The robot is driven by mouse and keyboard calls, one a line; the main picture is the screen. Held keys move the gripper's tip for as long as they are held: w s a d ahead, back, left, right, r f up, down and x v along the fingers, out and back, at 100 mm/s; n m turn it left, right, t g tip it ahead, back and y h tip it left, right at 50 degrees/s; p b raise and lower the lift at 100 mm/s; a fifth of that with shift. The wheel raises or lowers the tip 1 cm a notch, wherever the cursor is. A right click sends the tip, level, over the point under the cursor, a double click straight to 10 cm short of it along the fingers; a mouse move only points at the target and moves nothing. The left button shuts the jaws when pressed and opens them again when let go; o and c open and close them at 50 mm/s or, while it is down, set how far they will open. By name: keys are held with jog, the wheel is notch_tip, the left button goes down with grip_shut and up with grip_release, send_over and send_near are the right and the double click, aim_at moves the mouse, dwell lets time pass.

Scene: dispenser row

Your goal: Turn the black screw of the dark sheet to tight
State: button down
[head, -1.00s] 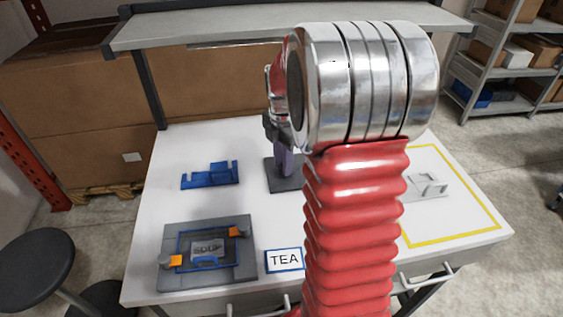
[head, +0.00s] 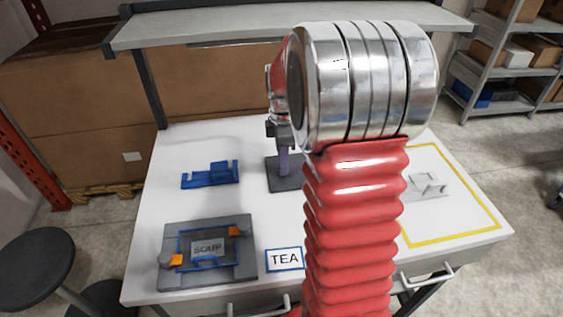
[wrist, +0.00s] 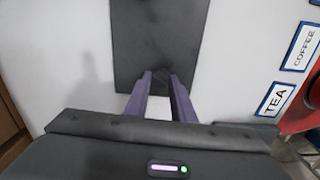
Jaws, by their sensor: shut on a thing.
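The dark sheet (head: 275,184) lies on the white table, partly hidden by my arm in the head view. In the wrist view the dark sheet (wrist: 165,28) runs from the top edge to under my fingers. My gripper (head: 284,173) points down over the sheet. In the wrist view the purple fingers of my gripper (wrist: 160,80) are a little apart and shut on the black screw. The screw is dark against the dark sheet and cannot be made out clearly, so its tightness does not show.
A blue holder (head: 210,175) stands at the left. A grey fixture (head: 170,282) with a SOUP plate (head: 208,247) lies at the front left, near a TEA label (head: 284,259). A light grey part (head: 428,186) sits inside a yellow outline at the right. A shelf (head: 230,33) hangs behind.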

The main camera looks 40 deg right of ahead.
jog(key=m, duration=0.4)
jog(key=shift+w+d+r+m, duration=0.15)
jog(key=shift+w+r+m, duration=0.05)
jog(key=shift+w+m, duration=0.1)
jog(key=m, duration=0.3)
jog(key=shift+m, duration=0.3)
jog(key=m, duration=0.4)
jog(key=shift+m, duration=0.3)
jog(key=m, duration=0.3)
jog(key=shift+m, duration=0.3)
jog(key=m, duration=0.7)
jog(key=shift+s, duration=0.1)
jog(key=m, duration=0.3)
jog(key=shift+m, duration=1.9)
